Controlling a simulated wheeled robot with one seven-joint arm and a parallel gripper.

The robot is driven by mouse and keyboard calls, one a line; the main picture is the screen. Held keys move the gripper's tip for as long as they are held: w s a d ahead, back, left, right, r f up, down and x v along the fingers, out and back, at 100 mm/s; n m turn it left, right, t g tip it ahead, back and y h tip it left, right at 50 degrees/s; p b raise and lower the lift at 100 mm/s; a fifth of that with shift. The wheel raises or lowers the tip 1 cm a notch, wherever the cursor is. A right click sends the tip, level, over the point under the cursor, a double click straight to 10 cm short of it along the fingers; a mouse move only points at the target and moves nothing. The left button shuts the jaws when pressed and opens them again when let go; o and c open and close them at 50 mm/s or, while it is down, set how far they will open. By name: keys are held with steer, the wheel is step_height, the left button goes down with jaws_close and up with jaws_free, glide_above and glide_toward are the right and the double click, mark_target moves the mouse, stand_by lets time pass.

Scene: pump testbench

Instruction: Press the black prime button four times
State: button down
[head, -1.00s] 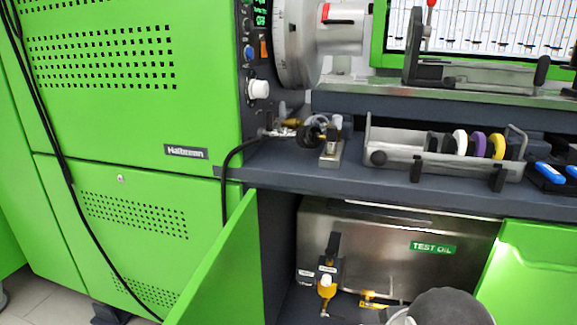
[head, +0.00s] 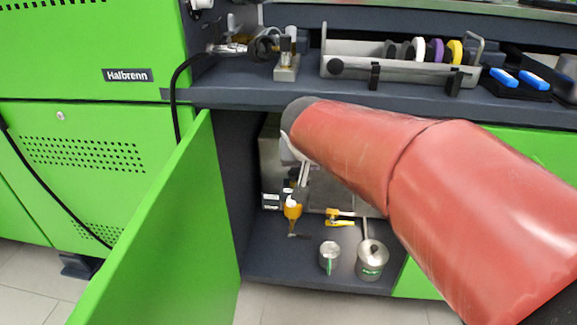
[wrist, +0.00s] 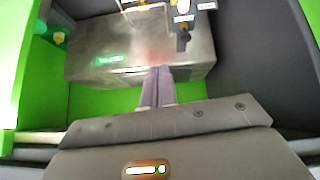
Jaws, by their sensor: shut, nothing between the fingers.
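My red arm crosses the head view and reaches into the open cabinet. My gripper (head: 303,178) shows small below its end, in front of the steel test oil tank (head: 271,165). In the wrist view, its two fingers (wrist: 157,88) are together and empty, over the tank. That view shows the cabinet upside down. A small black part (wrist: 183,40), probably the prime button, stands by white labels (wrist: 183,18) on the tank, apart from the fingers. In the head view the labels (head: 271,201) show, but I cannot make out the black part.
The open green door (head: 165,235) stands left of my arm. The dark worktop edge (head: 240,97) runs above the opening. A yellow-topped fitting (head: 292,209), a yellow valve handle (head: 338,222), a can (head: 329,257) and a lidded pot (head: 372,262) are low in the cabinet.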

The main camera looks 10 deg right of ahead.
steer(key=w+a+f+t+b, duration=0.1)
steer(key=w+a+f, duration=0.1)
steer(key=w, duration=0.8)
steer(key=shift+w+a+f+m, duration=0.4)
steer(key=shift+a, duration=0.1)
glide_above(293, 175)
step_height(293, 175, down, 7)
steer(key=shift+f+b, duration=0.1)
steer(key=shift+b, duration=0.25)
step_height(293, 175, down, 3)
steer(key=shift+r+b, duration=0.2)
steer(key=shift+b, duration=0.25)
steer(key=shift+f, duration=0.7)
